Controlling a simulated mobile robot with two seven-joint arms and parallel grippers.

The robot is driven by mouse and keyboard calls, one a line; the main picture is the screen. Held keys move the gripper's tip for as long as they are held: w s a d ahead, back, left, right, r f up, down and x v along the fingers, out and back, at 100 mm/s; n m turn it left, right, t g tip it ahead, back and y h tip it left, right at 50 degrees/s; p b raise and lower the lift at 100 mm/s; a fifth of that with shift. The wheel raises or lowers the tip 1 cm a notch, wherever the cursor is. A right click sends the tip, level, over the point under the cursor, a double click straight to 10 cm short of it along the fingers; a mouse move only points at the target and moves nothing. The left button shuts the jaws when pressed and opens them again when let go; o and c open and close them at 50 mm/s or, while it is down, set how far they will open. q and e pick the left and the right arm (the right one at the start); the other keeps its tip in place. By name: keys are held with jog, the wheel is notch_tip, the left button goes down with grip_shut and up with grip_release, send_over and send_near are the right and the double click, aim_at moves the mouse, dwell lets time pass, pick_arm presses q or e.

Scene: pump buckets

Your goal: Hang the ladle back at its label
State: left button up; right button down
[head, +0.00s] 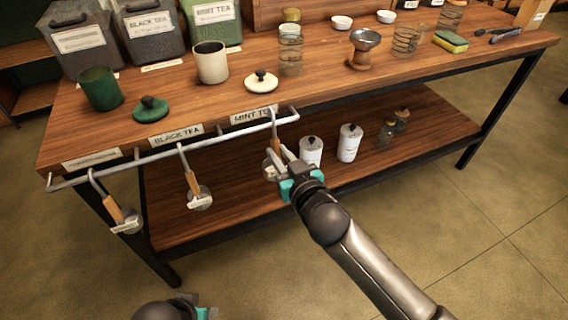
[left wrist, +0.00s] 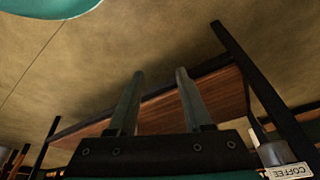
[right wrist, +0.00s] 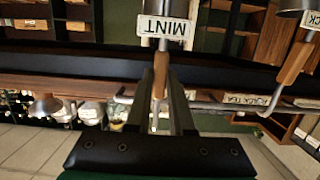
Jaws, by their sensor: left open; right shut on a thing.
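My right gripper (head: 280,157) is shut on the wooden handle of the mint ladle (right wrist: 165,28), whose tag reads MINT in the right wrist view. In the head view its metal hook (head: 273,122) rises to the white rail (head: 236,129) under the MINT TEA label (head: 254,115). I cannot tell whether the hook bears on the rail. Two other ladles hang from the rail: the black tea ladle (head: 194,184) and a ladle at the far left (head: 123,214). My left gripper (left wrist: 159,75) is open and empty, low in front of the table.
The wooden table (head: 330,90) carries tea bins, cups, lids and jars. White canisters (head: 349,142) stand on the lower shelf (head: 430,133). A BLACK TEA label (head: 176,136) sits left of the mint one. The floor in front is clear.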

jog(key=shift+w+a, duration=0.1)
jog(key=shift+w, duration=0.35)
jog(key=shift+f+b, duration=0.8)
jog(key=shift+f, duration=0.1)
pick_arm(q)
jog(key=shift+t, duration=0.5)
jog(key=shift+w+r+b, duration=0.15)
jog(key=shift+r, duration=1.15)
jog(key=shift+w+r+b, duration=0.1)
jog(key=shift+r+b, duration=0.05)
jog(key=shift+r, duration=1.15)
pick_arm(e)
jog(key=shift+f, duration=0.45)
jog(key=c, duration=0.7)
grip_release()
jog(key=shift+s, duration=0.15)
pick_arm(q)
jog(key=s+f+g+p, duration=0.2)
jog(key=f+p, duration=0.3)
jog(key=f, duration=0.6)
jog(key=shift+s+a, duration=0.25)
jog(key=shift+s, duration=0.3)
pick_arm(e)
jog(key=shift+v, duration=7.5)
